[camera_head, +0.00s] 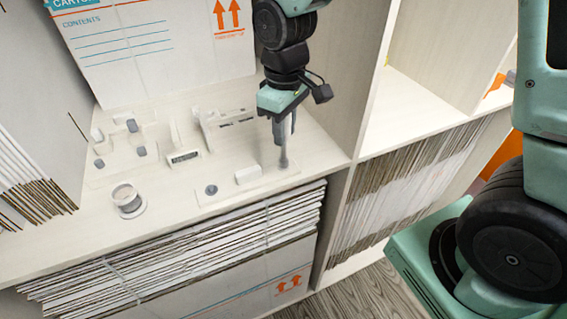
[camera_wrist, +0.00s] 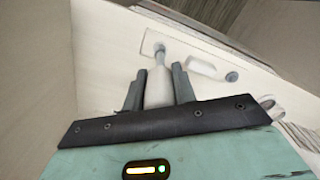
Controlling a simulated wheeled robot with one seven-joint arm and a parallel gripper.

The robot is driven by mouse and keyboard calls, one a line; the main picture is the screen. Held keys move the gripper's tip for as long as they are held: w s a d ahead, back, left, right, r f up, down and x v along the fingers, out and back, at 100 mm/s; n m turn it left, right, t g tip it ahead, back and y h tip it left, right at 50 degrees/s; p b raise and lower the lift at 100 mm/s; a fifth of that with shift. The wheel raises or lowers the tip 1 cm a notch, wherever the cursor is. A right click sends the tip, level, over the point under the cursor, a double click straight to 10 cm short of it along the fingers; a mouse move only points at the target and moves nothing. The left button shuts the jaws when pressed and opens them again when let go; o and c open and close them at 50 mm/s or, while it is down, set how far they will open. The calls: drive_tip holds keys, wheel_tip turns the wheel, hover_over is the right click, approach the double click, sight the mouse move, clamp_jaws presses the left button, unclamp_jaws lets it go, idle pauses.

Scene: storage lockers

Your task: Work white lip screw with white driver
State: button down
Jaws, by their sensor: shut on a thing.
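My gripper (camera_head: 285,120) is above the shelf, pointing down, with its fingers shut on the white driver (camera_wrist: 158,88). The driver is roughly upright in the head view, and its thin grey shaft reaches down toward a pale flat plate (camera_head: 225,189). In the wrist view the tip meets or nearly meets a small round grey screw head (camera_wrist: 160,47) at one end of the plate. I cannot tell whether they touch, or which screw is the white lip screw. A white block (camera_head: 248,173) and another grey round screw (camera_head: 211,190) sit farther along the plate.
A round clear-and-white container (camera_head: 127,199) stands near the shelf's front edge. A plate with several grey pegs (camera_head: 120,150) and a white device with a display (camera_head: 185,157) lie to the left. A carton (camera_head: 160,55) stands behind. A divider wall (camera_head: 362,80) is close on the right.

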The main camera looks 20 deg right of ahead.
drive_tip(key=shift+r+p, duration=0.5)
drive_tip(key=shift+r, duration=0.15)
drive_tip(key=n+p, duration=0.2)
drive_tip(key=n, duration=0.2)
drive_tip(key=shift+r, duration=0.15)
drive_tip(key=n+p, duration=0.2)
drive_tip(key=n, duration=0.1)
drive_tip(key=shift+r+n, duration=0.1)
drive_tip(key=shift+n, duration=0.3)
drive_tip(key=n+p, duration=0.3)
drive_tip(key=n, duration=0.2)
drive_tip(key=shift+w, duration=0.1)
drive_tip(key=shift+f+n, duration=0.4)
drive_tip(key=shift+n, duration=0.7)
drive_tip(key=shift+f+b, duration=0.55)
drive_tip(key=shift+f, duration=0.1)
